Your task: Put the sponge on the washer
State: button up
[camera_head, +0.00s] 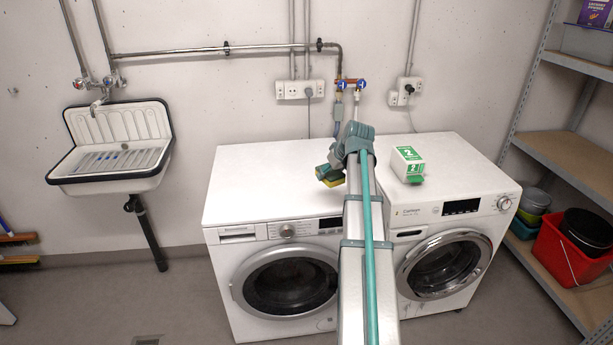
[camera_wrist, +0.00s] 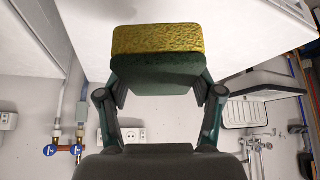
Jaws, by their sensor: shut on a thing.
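My gripper (camera_head: 326,171) is shut on a sponge (camera_head: 333,182), with yellow and dark green showing. Two white front-loading machines stand side by side: the left one (camera_head: 260,190) and the right one (camera_head: 450,173). In the head view the sponge appears over the right part of the left machine's top. I cannot tell whether it touches that top. My arm hides the join between the machines.
A white and green box (camera_head: 407,160) marked 2 stands on the right machine, with a small green-topped item (camera_head: 414,179) before it. Pipes and blue-handled taps (camera_head: 350,84) are on the back wall. A sink (camera_head: 120,150) hangs left; shelving (camera_head: 570,155) stands right. The left machine's top is otherwise clear.

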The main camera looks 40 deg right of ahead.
jog(key=w+d+f+p, duration=0.2)
jog(key=w+d+f, duration=0.1)
jog(key=w, duration=0.4)
jog(key=p, duration=0.2)
send_near(317, 185)
jog(key=shift+w+a+f, duration=0.1)
jog(key=shift+w, duration=1)
jog(key=shift+w+f, duration=0.35)
jog(key=shift+f, duration=0.3)
jog(key=f, duration=0.1)
jog(key=f+p, duration=0.1)
jog(key=f, duration=0.1)
jog(key=shift+w+d+f+p, duration=0.15)
jog(key=shift+w+d+p, duration=0.1)
jog(key=shift+p, duration=0.1)
jog(key=shift+f, duration=0.2)
jog(key=shift+f, duration=0.2)
jog(key=o, duration=1.1)
